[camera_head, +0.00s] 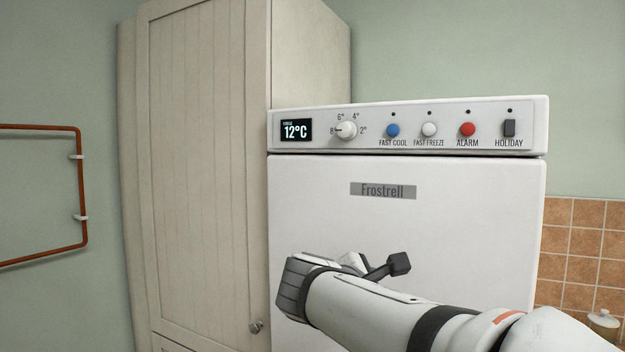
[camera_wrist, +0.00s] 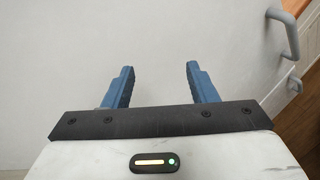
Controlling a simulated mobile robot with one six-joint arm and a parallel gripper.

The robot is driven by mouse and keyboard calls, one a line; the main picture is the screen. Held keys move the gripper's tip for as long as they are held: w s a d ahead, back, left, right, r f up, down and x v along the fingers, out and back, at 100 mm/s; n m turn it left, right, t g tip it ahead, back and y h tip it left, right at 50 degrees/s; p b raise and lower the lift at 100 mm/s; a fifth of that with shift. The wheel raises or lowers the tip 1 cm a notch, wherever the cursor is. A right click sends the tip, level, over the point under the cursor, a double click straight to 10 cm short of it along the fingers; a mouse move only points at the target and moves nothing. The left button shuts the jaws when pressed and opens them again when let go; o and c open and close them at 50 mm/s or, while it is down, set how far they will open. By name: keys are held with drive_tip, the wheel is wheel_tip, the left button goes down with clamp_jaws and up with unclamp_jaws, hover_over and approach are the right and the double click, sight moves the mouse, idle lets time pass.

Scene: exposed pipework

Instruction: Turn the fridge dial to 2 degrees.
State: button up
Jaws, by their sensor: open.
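The fridge dial (camera_head: 346,130) is a small white round knob on the fridge's top panel, with 8°, 6°, 4° and 2° marked around it. Its dark mark seems to point left, towards the 8. The display (camera_head: 296,130) left of it reads 12°C. My gripper shows in the wrist view (camera_wrist: 159,66), its two blue fingers apart with nothing between them, in front of a plain pale surface. In the head view my arm crosses low in front of the fridge door, well below the dial; the fingers cannot be made out clearly there. The dial is not in the wrist view.
Right of the dial are a blue button (camera_head: 393,131), a white button (camera_head: 429,130), a red button (camera_head: 467,129) and a dark holiday switch (camera_head: 509,128). A tall cupboard (camera_head: 205,150) stands left of the fridge. A grey handle (camera_wrist: 284,35) is at the wrist view's upper right.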

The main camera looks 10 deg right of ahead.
drive_tip(key=w+a+r+n+t+h, duration=0.1)
drive_tip(key=w+a+r+n+t, duration=0.1)
drive_tip(key=r, duration=0.4)
drive_tip(key=w+a+r+n+t+h, duration=0.1)
drive_tip(key=w+a+r+n+t, duration=0.15)
drive_tip(key=r, duration=0.35)
drive_tip(key=n+t+h+p, duration=0.1)
drive_tip(key=n+t+h, duration=0.1)
drive_tip(key=n+t, duration=0.2)
approach(342, 133)
drive_tip(key=w, duration=0.1)
drive_tip(key=p+x, duration=0.1)
drive_tip(key=x, duration=0.3)
drive_tip(key=p+x, duration=0.1)
drive_tip(key=x, duration=0.3)
drive_tip(key=shift+s+d+r, duration=0.15)
drive_tip(key=shift+s+d, duration=0.05)
drive_tip(key=shift+s, duration=0.1)
drive_tip(key=shift+a, duration=0.1)
drive_tip(key=c, duration=1)
